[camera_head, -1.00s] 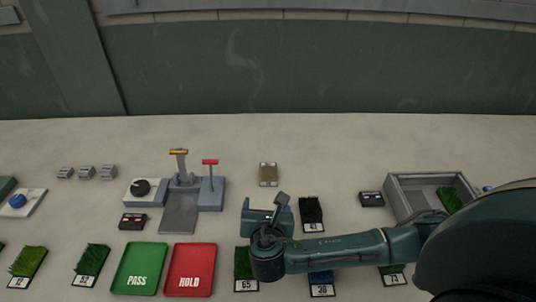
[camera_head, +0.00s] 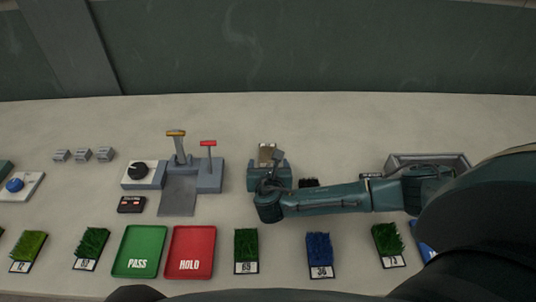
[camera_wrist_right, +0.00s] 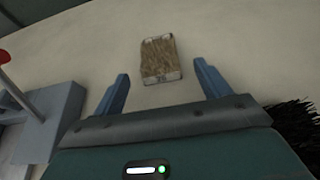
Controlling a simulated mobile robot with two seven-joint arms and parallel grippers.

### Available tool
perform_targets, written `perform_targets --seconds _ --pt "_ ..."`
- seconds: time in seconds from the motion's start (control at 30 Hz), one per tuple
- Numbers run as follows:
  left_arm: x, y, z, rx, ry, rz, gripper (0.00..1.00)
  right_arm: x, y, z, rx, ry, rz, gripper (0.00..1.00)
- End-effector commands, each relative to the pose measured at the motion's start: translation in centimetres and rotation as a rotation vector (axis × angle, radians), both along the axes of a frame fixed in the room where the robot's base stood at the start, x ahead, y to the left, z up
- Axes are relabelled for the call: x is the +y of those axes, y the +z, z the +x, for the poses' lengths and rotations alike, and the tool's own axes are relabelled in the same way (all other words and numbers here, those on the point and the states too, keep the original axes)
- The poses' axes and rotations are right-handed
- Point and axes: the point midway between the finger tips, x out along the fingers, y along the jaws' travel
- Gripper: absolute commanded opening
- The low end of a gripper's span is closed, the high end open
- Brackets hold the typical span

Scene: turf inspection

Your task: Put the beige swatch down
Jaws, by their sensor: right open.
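The beige swatch (camera_head: 267,152) lies flat on the table, just beyond my right gripper, to the right of the grey test stand. It also shows in the right wrist view (camera_wrist_right: 160,58), ahead of and between the two finger lines, apart from both fingers. My right gripper (camera_head: 268,166) is open and empty; its two blue fingers (camera_wrist_right: 162,84) show spread apart in the wrist view. My left gripper is not in view.
The grey test stand (camera_head: 207,177) with a red-topped lever is to the left. A black swatch (camera_head: 308,183) is partly hidden behind my right arm. A green PASS tray (camera_head: 139,252), a red HOLD tray (camera_head: 190,252) and several turf swatches line the front. A grey bin (camera_head: 430,160) stands at right.

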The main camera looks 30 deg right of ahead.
Motion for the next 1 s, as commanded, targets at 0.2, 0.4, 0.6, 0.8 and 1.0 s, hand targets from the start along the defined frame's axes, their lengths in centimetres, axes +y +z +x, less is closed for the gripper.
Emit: perform_targets --seconds 0.2,0.4,0.6,0.8,1.0 --pt "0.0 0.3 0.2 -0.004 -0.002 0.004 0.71 -1.0 -0.8 2.2 -0.001 -0.002 -0.001 0.75" --pt "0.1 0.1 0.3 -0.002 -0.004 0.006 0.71 -1.1 -1.0 2.5 0.000 0.000 0.002 0.75" --pt "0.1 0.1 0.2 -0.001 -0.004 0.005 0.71 -1.1 -1.0 2.5 0.000 0.000 0.001 0.66" --pt "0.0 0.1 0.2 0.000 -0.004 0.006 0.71 -1.2 -1.0 2.4 0.000 0.000 0.001 0.50" --pt "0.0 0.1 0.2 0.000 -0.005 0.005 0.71 -1.2 -1.0 2.4 0.000 0.000 0.001 0.34"
